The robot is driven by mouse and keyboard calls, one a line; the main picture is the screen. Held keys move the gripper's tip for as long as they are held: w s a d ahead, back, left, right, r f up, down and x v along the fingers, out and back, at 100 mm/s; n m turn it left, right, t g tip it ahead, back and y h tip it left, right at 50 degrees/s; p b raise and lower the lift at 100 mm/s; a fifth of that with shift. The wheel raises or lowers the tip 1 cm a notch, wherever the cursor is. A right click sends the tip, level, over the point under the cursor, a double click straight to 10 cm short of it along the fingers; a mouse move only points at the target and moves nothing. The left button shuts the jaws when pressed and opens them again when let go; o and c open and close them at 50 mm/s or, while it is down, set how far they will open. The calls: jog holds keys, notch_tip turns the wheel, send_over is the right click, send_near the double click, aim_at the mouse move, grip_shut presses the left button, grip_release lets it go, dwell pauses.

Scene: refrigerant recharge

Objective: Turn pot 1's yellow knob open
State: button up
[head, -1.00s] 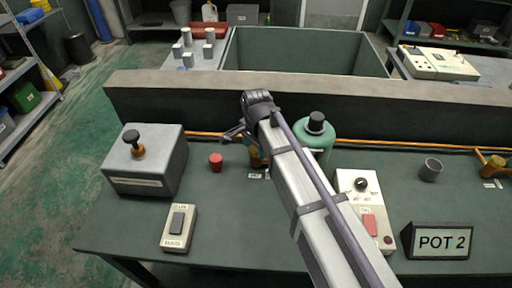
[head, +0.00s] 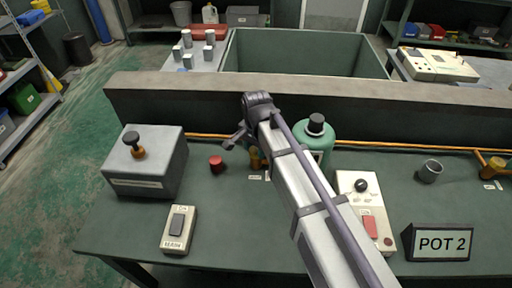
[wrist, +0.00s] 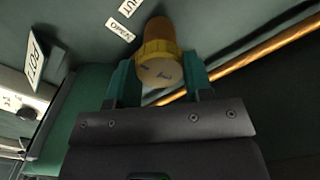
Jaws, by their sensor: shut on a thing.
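Pot 1's yellow knob (wrist: 158,48) shows in the wrist view, with a brownish body behind it and a pale end face bearing a dark mark. My gripper (wrist: 160,74) is shut on the knob, one teal finger on each side. A white OPEN label (wrist: 119,30) and a second label (wrist: 130,6), partly cut off, lie beyond the knob. In the head view the amber valve (head: 255,161) is mostly hidden behind my arm. A green bottle (head: 316,142) with a black cap stands just right of it.
A copper pipe (wrist: 262,46) runs close beside the gripper. A sign reading POT (wrist: 35,60) stands at left in the wrist view. A red cap (head: 216,164), a grey box with a knob (head: 150,170) and a switch (head: 179,228) sit to the left. A control box (head: 357,205) sits right.

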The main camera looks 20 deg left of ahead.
aim_at(256, 149)
jog(key=n, duration=0.4)
jog(key=shift+n, duration=0.3)
jog(key=n, duration=0.3)
jog(key=shift+n, duration=0.3)
jog(key=n, duration=0.3)
jog(key=shift+n, duration=2.3)
jog(key=o, duration=0.9)
notch_tip(256, 149, up, 11)
jog(key=p, duration=1)
jog(key=shift+f+p, duration=0.15)
jog(key=shift+p, duration=0.2)
